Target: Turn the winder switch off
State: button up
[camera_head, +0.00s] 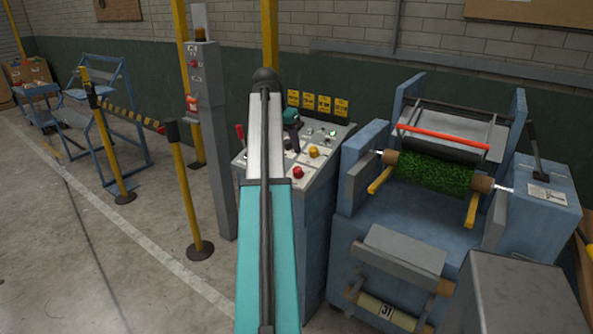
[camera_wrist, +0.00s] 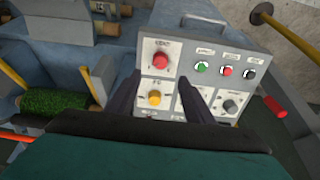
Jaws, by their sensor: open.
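The control panel (camera_head: 318,168) is a light sloped face on a blue-grey console; it also shows in the wrist view (camera_wrist: 209,50). It carries a red button (camera_wrist: 160,61), a yellow button (camera_wrist: 154,98), a grey round knob (camera_wrist: 231,106) at the lower right and a row of small green, red and black controls. The labels are too small to read, so I cannot tell which control is the winder switch. My gripper (camera_wrist: 158,84) is open over the panel, its dark fingers on either side of the red and yellow buttons. One plate is partly hidden behind the right finger.
A blue machine (camera_head: 402,220) with a green turf roll (camera_head: 436,174) stands right of the console. A grey post (camera_head: 212,130) and yellow barrier posts stand to the left. A red handle (camera_wrist: 275,106) sticks out at the panel's side.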

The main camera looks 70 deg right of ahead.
aim_at(297, 170)
jog(key=shift+f, duration=0.1)
jog(key=shift+p+x, duration=1.3)
jog(key=shift+x, duration=5.5)
jog(key=c, duration=1.1)
jog(key=shift+o, duration=0.3)
